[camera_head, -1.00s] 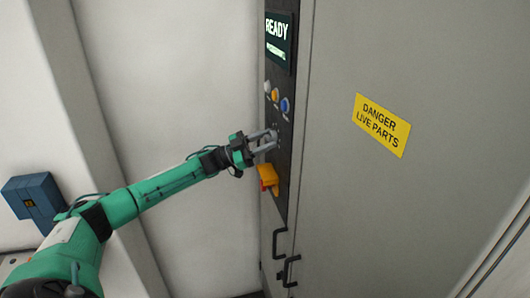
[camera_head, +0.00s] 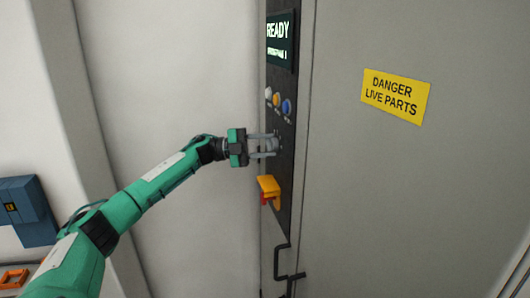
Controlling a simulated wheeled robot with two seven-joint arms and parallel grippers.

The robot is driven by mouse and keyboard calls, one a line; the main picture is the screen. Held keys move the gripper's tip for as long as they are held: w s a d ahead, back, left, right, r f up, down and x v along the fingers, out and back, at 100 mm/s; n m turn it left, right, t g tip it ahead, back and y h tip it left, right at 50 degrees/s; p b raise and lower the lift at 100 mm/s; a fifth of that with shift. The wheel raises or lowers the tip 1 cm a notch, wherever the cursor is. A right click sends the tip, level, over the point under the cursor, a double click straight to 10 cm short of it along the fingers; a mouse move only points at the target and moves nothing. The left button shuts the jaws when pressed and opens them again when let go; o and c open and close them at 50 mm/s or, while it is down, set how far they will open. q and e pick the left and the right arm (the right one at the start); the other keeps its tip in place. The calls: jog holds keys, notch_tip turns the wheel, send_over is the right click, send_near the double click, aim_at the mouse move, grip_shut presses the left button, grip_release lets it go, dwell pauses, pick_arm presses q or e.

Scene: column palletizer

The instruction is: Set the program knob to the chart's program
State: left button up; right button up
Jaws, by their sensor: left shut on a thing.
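The black control panel (camera_head: 283,180) runs down the left edge of the grey cabinet. Its display (camera_head: 280,41) reads READY, with a smaller line below that is too blurred to read surely. My left gripper (camera_head: 268,146) reaches the panel from the left, below the row of buttons, and is shut on the program knob (camera_head: 275,145). The knob is small and mostly hidden between the fingers, so its pointer and marks cannot be read. No chart is visible. My right gripper is not in view.
White, orange and blue buttons (camera_head: 277,101) sit just above the gripper. A yellow switch cover (camera_head: 269,186) with red below it juts out underneath. Black handles (camera_head: 282,265) are lower down. A yellow danger sign (camera_head: 396,96) is on the cabinet face. A blue box (camera_head: 28,208) is at left.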

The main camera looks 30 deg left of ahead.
pick_arm(q)
jog(key=shift+m+g, duration=0.3)
jog(key=shift+m, duration=0.5)
jog(key=shift+b, duration=0.3)
jog(key=o, duration=1)
jog(key=shift+a, duration=0.1)
jog(key=shift+s+a, duration=0.15)
jog(key=shift+a, duration=0.15)
jog(key=r+b+v, duration=0.1)
jog(key=b+v, duration=0.3)
jog(key=v, duration=0.8)
jog(key=shift+s+a+f, duration=0.25)
jog(key=shift+s+a, duration=0.1)
